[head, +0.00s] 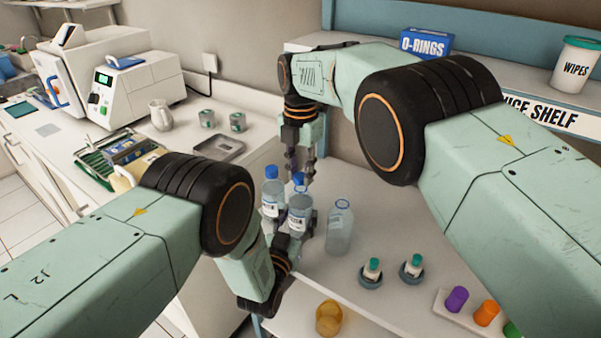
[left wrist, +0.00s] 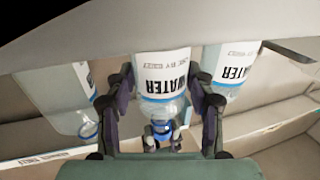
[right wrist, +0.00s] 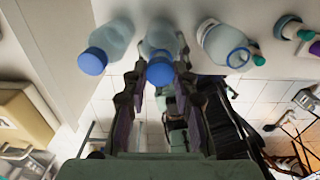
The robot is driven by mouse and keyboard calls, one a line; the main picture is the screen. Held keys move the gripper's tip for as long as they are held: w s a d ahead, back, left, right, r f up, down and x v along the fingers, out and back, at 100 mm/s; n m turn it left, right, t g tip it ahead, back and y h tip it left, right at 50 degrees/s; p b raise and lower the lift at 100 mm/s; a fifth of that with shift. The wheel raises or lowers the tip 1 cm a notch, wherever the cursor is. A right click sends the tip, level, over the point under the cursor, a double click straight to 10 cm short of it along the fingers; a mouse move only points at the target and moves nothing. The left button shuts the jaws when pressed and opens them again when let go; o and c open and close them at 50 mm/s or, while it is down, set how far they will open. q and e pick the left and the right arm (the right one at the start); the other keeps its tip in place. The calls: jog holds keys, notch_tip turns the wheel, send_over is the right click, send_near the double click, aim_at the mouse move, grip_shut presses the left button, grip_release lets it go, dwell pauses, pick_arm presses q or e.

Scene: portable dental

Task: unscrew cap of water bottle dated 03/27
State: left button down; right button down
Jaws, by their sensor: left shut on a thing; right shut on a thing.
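A clear water bottle with a white label (head: 299,212) is upright in my left gripper (head: 297,232), whose fingers close around its body. The left wrist view shows the same bottle (left wrist: 163,70) upside down, with small date print too blurred to read surely. My right gripper (head: 302,170) points down from above, its fingers shut on the blue cap (right wrist: 160,71) of that bottle. The cap is on the neck; whether it is loosened cannot be told. A second bottle with a blue cap (right wrist: 93,61) stands to the left. A third bottle (head: 340,232) stands to the right, with no solid cap visible.
On the white surface (head: 400,235) stand two small green-capped vials (head: 372,269) (head: 411,266), an amber jar (head: 328,318) and a rack of coloured caps (head: 457,299). A counter with a metal tray (head: 217,149) lies to the left. The neighbouring bottles stand close to both grippers.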

aim_at(301, 176)
pick_arm(q)
jog(key=shift+f, duration=0.1)
pick_arm(e)
jog(key=shift+r, duration=0.4)
jog(key=shift+r, duration=2)
pick_arm(q)
jog(key=shift+c, duration=2.1)
grip_release()
jog(key=v, duration=1.2)
